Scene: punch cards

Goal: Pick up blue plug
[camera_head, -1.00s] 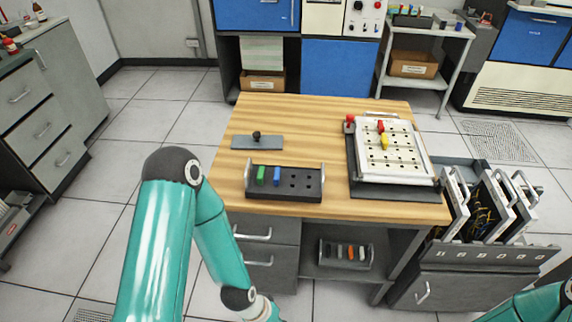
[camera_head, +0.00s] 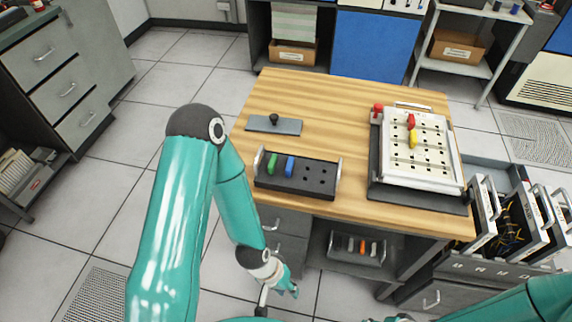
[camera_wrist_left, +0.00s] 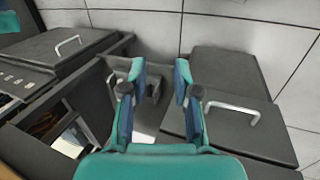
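The blue plug (camera_head: 290,166) stands upright in the dark plug holder (camera_head: 318,188) on the wooden table. A green plug (camera_head: 272,163) stands just left of it in the same holder. My left gripper (camera_head: 287,289) is low in front of the table, below the tabletop and well apart from the blue plug. In the left wrist view its two fingers (camera_wrist_left: 160,78) are spread with nothing between them. The blue plug does not show in that view. My right arm enters at the lower right of the head view, but its gripper cannot be made out.
A white punched board (camera_head: 423,165) with red and yellow plugs lies on the table's right. A grey plate with a black knob (camera_head: 274,125) lies behind the holder. A shelf tray (camera_head: 355,258) with several plugs sits below. Bare wood (camera_head: 345,120) lies between.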

